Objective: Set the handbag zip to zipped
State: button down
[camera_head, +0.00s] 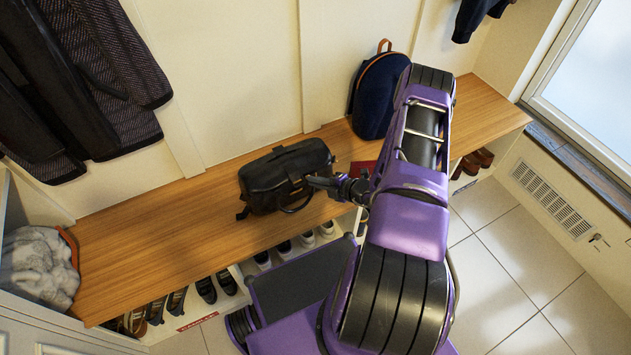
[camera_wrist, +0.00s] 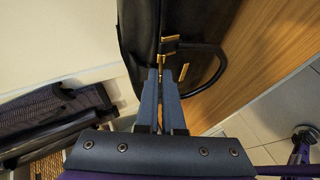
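The black handbag (camera_head: 275,180) sits on the wooden bench in the head view, with its handle hanging toward the front edge. In the wrist view the handbag (camera_wrist: 185,20) fills the top middle, with gold fittings and a dark looped handle (camera_wrist: 212,75). A small gold zip pull (camera_wrist: 161,62) shows at the bag's edge. My gripper (camera_wrist: 161,75) has its two fingertips close together around this pull, and appears shut on it. In the head view my gripper (camera_head: 312,181) is at the bag's right end. How far the zip is closed cannot be told.
The wooden bench (camera_head: 160,240) has clear room left of the bag. A navy backpack (camera_head: 378,95) stands right of it, beside my arm. A grey fleece (camera_head: 40,265) lies in a basket at far left. Shoes (camera_head: 206,289) fill cubbies below. Dark coats (camera_head: 110,60) hang at upper left.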

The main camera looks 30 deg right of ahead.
jog(key=d+b, duration=0.5)
jog(key=d, duration=0.4)
jog(key=shift+w+d, duration=0.35)
jog(key=shift+d, duration=0.05)
jog(key=c, duration=1)
grip_release()
jog(key=shift+c, duration=0.2)
jog(key=shift+s, duration=0.1)
jog(key=p+v, duration=0.1)
jog(key=v, duration=1.6)
jog(key=shift+s+d, duration=0.1)
